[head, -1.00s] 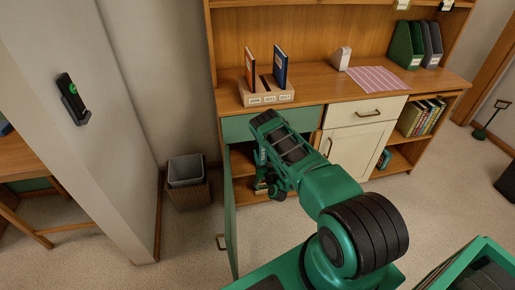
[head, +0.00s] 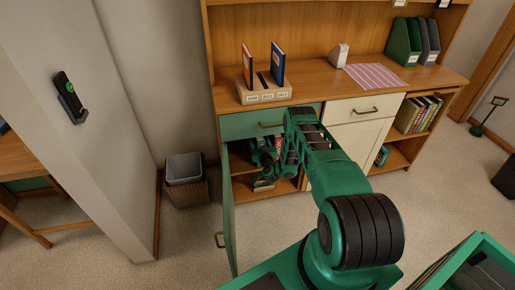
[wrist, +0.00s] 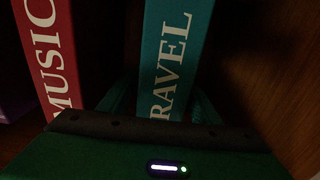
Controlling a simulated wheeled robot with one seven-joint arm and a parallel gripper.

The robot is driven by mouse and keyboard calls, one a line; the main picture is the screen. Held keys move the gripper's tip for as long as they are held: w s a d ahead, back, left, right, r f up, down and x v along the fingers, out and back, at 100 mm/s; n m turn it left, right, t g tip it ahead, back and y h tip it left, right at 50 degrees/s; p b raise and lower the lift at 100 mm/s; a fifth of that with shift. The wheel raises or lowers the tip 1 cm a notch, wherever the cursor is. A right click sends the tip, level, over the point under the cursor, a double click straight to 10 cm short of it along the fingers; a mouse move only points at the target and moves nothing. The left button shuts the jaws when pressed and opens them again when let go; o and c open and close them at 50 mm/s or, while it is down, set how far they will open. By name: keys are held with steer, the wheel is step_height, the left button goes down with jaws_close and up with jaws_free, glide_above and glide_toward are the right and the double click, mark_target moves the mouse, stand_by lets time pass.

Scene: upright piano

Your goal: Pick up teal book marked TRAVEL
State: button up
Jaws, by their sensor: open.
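The teal book (wrist: 174,50) stands upright in the wrist view, with its spine facing me and white letters reading "RAVEL"; the first letter is hidden behind my gripper. My gripper (wrist: 163,98) is open, with a green finger on either side of the teal book's lower spine. I cannot tell whether the fingers touch it. A red book marked MUSIC (wrist: 50,50) stands to its left, tilted in the picture, with a gap between the two. In the head view my gripper (head: 262,152) reaches into the open left cabinet compartment, and the teal book cannot be made out there.
The green cabinet door (head: 229,210) stands open to the left of my arm. A wooden panel (wrist: 285,70) is close on the right in the wrist view. A closed green drawer (head: 245,124) is above the compartment. A bin (head: 186,180) stands on the floor at left.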

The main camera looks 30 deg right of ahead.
steer(key=shift+w+d, duration=0.2)
steer(key=shift+w, duration=0.2)
jaws_close()
steer(key=shift+r, duration=0.1)
